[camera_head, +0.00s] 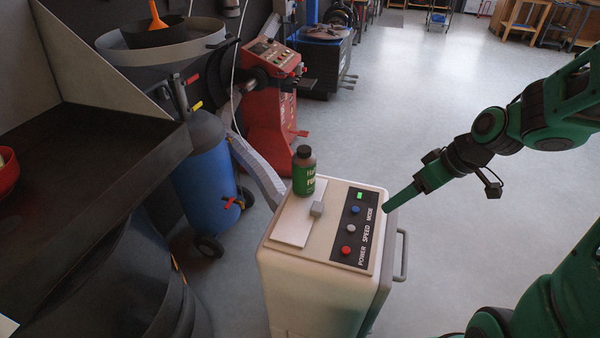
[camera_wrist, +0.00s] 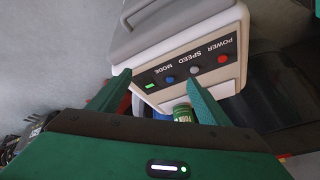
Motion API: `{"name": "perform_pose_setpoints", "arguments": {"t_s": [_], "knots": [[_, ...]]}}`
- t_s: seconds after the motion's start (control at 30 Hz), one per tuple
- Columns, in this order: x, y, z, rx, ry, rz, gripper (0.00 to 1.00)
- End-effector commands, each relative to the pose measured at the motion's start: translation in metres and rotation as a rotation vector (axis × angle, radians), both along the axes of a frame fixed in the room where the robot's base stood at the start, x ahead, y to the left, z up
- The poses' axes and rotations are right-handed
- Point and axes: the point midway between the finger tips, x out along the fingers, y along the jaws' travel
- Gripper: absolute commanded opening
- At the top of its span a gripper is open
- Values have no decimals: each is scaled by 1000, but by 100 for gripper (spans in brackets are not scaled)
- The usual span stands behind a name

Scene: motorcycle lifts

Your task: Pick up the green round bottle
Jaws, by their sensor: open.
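The green round bottle (camera_head: 304,171) has a dark cap and a green label, and stands upright at the back of the white machine's top. It also shows in the wrist view (camera_wrist: 183,114), low between my fingers and partly hidden by the gripper body. My gripper (camera_head: 388,208) is at the right side of the machine's top, apart from the bottle and to the right of it. In the wrist view my gripper (camera_wrist: 157,82) has its two green fingers spread wide, with nothing between the tips but the machine's panel beyond.
A blue tank (camera_head: 207,185) and red machine (camera_head: 268,120) stand behind left. The floor at right is open.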

Motion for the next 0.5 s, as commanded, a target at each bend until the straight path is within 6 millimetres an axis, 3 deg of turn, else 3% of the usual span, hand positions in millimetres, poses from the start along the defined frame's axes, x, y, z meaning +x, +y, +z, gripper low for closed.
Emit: {"name": "perform_pose_setpoints", "arguments": {"t_s": [0.1, 0.3, 0.5], "knots": [[31, 55, -11, 112, -127, 174, 71], [71, 133, -6, 302, -372, 341, 71], [94, 171, 9, 419, -542, 368, 71]]}}
